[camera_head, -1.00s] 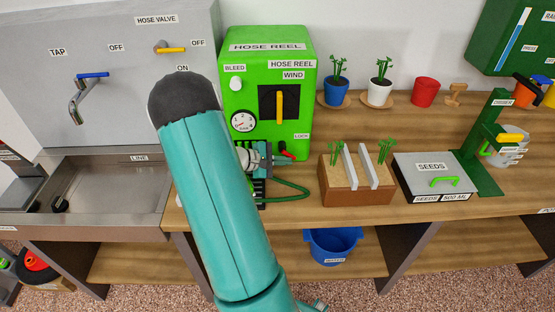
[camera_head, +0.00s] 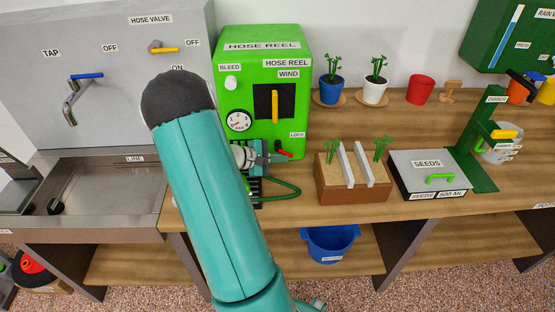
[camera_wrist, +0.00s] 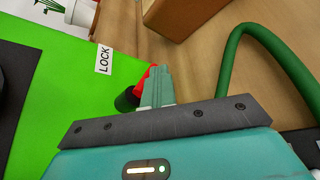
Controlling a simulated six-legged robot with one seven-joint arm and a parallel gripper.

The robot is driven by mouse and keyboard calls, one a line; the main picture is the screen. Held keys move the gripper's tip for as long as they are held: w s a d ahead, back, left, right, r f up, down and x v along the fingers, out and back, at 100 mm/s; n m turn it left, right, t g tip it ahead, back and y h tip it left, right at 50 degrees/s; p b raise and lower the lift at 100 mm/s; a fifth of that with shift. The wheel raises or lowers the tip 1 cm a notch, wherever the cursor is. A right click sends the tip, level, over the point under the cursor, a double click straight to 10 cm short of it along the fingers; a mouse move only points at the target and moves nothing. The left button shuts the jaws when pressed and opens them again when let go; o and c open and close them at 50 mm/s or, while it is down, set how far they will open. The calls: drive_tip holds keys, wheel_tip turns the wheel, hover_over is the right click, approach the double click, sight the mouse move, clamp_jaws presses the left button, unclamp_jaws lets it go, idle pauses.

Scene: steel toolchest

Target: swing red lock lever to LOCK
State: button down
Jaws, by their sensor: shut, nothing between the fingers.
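The red lock lever (camera_head: 283,153) is at the lower right of the green hose reel box (camera_head: 291,90), just below the LOCK label (camera_head: 297,135). In the wrist view the red lever (camera_wrist: 152,72) shows partly behind my fingers, with a dark round hub beside it. My gripper (camera_wrist: 157,78) is shut and empty, its fingertips right at the lever. I cannot tell whether they touch it. In the head view my arm hides part of the box, and the gripper (camera_head: 262,158) is small beside the lever.
A green hose (camera_head: 288,184) loops over the bench just right of my gripper; it is close in the wrist view (camera_wrist: 270,45). A wooden planter (camera_head: 350,190) stands to the right. The grey sink panel (camera_head: 110,100) is at left.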

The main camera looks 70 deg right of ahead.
drive_tip(key=shift+r, duration=0.5)
drive_tip(key=shift+w, duration=0.15)
drive_tip(key=v, duration=1.3)
drive_tip(key=shift+w+a+r, duration=0.1)
drive_tip(key=shift+a+r, duration=0.05)
drive_tip(key=shift+a, duration=0.15)
